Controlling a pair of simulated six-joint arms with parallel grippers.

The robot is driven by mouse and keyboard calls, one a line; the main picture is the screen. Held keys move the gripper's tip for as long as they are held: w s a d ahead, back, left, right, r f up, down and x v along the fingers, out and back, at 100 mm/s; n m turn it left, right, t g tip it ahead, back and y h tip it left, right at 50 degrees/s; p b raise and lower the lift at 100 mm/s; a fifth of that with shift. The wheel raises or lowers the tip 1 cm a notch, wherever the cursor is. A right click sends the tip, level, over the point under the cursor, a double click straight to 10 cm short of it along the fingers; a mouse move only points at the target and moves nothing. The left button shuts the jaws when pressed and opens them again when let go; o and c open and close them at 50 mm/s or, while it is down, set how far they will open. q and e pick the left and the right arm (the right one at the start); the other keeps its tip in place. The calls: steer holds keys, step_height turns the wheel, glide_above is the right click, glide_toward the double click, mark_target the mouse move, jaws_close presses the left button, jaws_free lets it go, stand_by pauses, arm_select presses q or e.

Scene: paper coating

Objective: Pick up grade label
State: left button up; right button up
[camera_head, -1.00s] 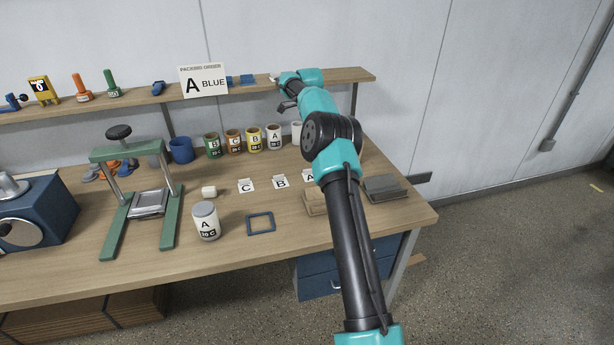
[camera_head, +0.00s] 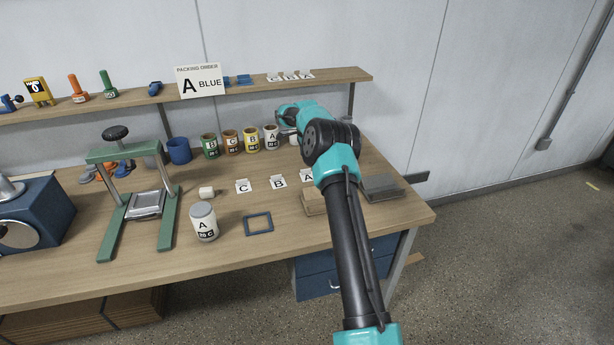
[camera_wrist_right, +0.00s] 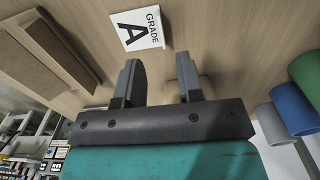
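The white grade label (camera_wrist_right: 138,28) with a black A lies on the bench ahead of my right gripper in the right wrist view. In the head view my arm largely hides this gripper. My left gripper is not in view.
A sign (camera_head: 203,81) reads A BLUE. Several colored cans (camera_head: 231,144) and a blue cup (camera_head: 179,151) stand at the back. A white can (camera_head: 204,222), blue frame (camera_head: 258,223), green press (camera_head: 116,190) and brown blocks (camera_head: 314,203) are on the bench.

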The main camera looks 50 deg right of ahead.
mark_target(308, 175)
steer(key=shift+f, duration=0.55)
steer(key=shift+f, duration=0.1)
steer(key=shift+w+a+f, duration=0.1)
steer(key=shift+f, duration=1.15)
steer(key=shift+w+f, duration=0.1)
steer(key=shift+f, duration=1.15)
steer(key=shift+c, duration=0.5)
jaws_close()
